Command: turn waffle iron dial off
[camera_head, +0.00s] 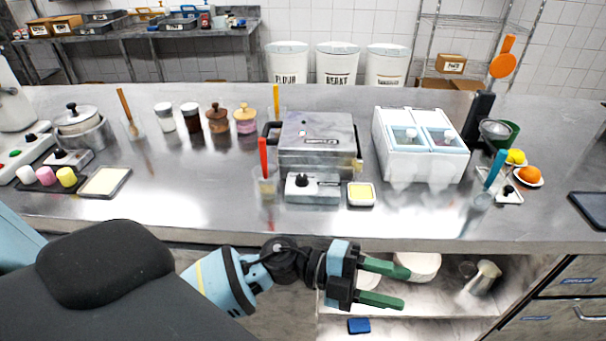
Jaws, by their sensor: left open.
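The waffle iron (317,140) is a closed silver box with a dark handle on its left side, standing on the steel counter. A light control box with a black dial (303,181) sits at its front; which way the dial points is too small to tell. My left gripper (396,286) has green fingers, spread apart and empty. It is in front of the counter's front edge, lower than the top, to the right of the dial and nearer to me. My right gripper is not in view.
A red-handled tool in a clear holder (265,182) stands just left of the dial. A small yellow tray (361,194) lies just right of it. A white two-compartment bin (419,163) stands further right. The counter's front edge (300,236) lies between my gripper and the dial.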

